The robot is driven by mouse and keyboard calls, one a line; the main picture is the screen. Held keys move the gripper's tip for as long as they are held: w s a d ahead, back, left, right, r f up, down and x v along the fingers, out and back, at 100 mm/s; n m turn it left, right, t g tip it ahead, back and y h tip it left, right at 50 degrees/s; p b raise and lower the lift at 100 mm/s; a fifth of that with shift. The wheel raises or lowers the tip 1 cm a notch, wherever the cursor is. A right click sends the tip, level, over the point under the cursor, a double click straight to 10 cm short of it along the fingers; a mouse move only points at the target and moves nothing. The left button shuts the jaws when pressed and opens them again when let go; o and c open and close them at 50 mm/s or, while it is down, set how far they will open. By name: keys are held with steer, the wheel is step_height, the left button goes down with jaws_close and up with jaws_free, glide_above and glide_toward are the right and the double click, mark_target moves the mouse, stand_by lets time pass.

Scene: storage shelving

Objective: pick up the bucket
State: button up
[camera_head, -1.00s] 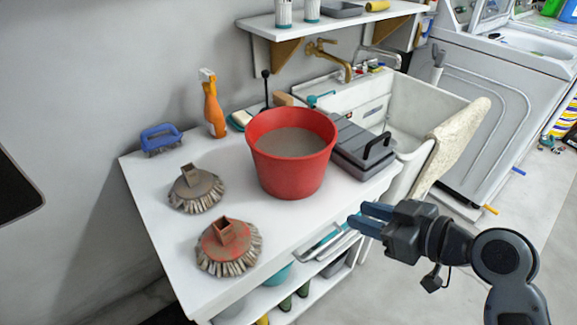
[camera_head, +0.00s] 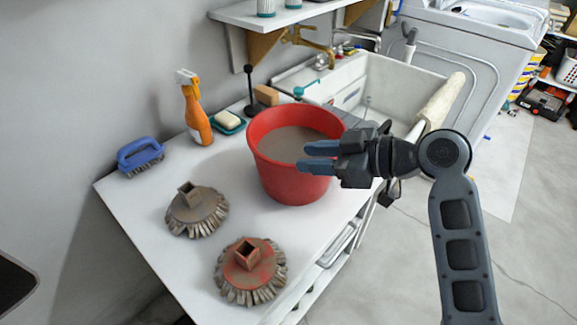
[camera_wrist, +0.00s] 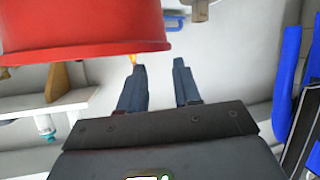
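The red bucket (camera_head: 290,180), filled with something grey-brown, stands upright on the white table top (camera_head: 180,275). In the wrist view the bucket (camera_wrist: 85,30) fills the upper left, beside and beyond my fingers. My gripper (camera_head: 305,158) comes in from the right. In the head view its fingers overlap the bucket's right side and hide part of the rim. The gripper is open, and in the wrist view nothing shows between its fingers (camera_wrist: 158,78). I cannot tell whether a finger touches the bucket.
Two round brushes (camera_head: 197,212) (camera_head: 250,270) lie left and in front of the bucket. A blue brush (camera_head: 140,157), an orange spray bottle (camera_head: 195,108) and a soap dish (camera_head: 228,121) stand behind. A sink (camera_head: 395,95) is at the back right. A shelf (camera_head: 275,15) hangs above.

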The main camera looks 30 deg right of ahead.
mark_target(287, 162)
steer(key=x, duration=0.4)
steer(key=p+x, duration=0.1)
steer(key=x, duration=0.1)
steer(key=shift+a+f, duration=0.2)
steer(key=shift+f, duration=0.15)
steer(key=shift+c, duration=0.4)
jaws_close()
steer(key=shift+s+d+f, duration=0.1)
steer(key=shift+f, duration=0.05)
stand_by(0.5)
